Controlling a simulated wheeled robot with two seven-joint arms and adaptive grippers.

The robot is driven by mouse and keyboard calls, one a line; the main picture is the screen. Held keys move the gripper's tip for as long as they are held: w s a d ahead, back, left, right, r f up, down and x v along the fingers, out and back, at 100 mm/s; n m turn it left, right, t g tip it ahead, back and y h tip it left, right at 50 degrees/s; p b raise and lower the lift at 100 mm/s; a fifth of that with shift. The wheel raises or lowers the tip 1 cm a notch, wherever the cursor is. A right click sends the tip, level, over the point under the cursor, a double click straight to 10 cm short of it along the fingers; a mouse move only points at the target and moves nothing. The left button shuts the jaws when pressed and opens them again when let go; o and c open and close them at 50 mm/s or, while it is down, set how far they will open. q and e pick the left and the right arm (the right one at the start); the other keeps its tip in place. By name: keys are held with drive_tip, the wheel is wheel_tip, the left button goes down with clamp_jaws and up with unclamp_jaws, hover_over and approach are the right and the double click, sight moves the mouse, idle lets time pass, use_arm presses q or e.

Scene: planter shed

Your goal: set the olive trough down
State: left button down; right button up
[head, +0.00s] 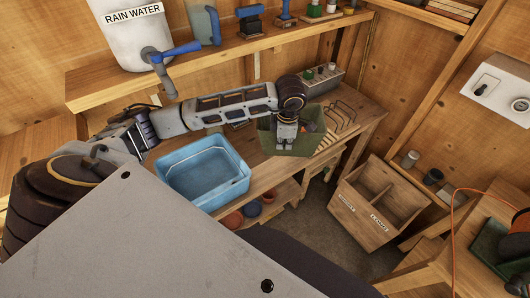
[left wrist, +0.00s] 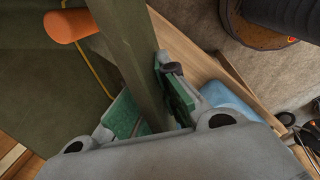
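The olive trough (head: 300,146) is at the front of the wooden workbench, in the middle of the head view. I cannot tell whether its base touches the bench top. My left gripper (head: 285,146) reaches down onto the trough's near wall. In the left wrist view, the green-padded fingers of this gripper (left wrist: 158,112) are closed on either side of the trough's wall (left wrist: 130,45). An orange cylindrical thing (left wrist: 75,25) shows inside the trough. My right gripper is not in view.
A blue tub (head: 205,175) stands left of the trough on the workbench (head: 262,180). A wire rack (head: 340,120) is close on its right, with a grey box (head: 322,80) behind. A wooden crate (head: 375,205) stands to the right. A rain water container (head: 130,35) is on the shelf above.

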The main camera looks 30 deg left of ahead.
use_arm(q)
drive_tip(key=n, duration=0.4)
drive_tip(key=shift+s+a+r, duration=0.1)
drive_tip(key=shift+a, duration=0.1)
drive_tip(key=shift+s+a+n+g+y, duration=0.1)
drive_tip(key=shift+n+g+y, duration=0.1)
drive_tip(key=shift+n, duration=0.65)
drive_tip(key=shift+s+a+n+g+y, duration=0.1)
drive_tip(key=shift+n+g, duration=0.1)
drive_tip(key=shift+n, duration=0.65)
wheel_tip(320, 180, down, 6)
drive_tip(key=shift+p, duration=0.45)
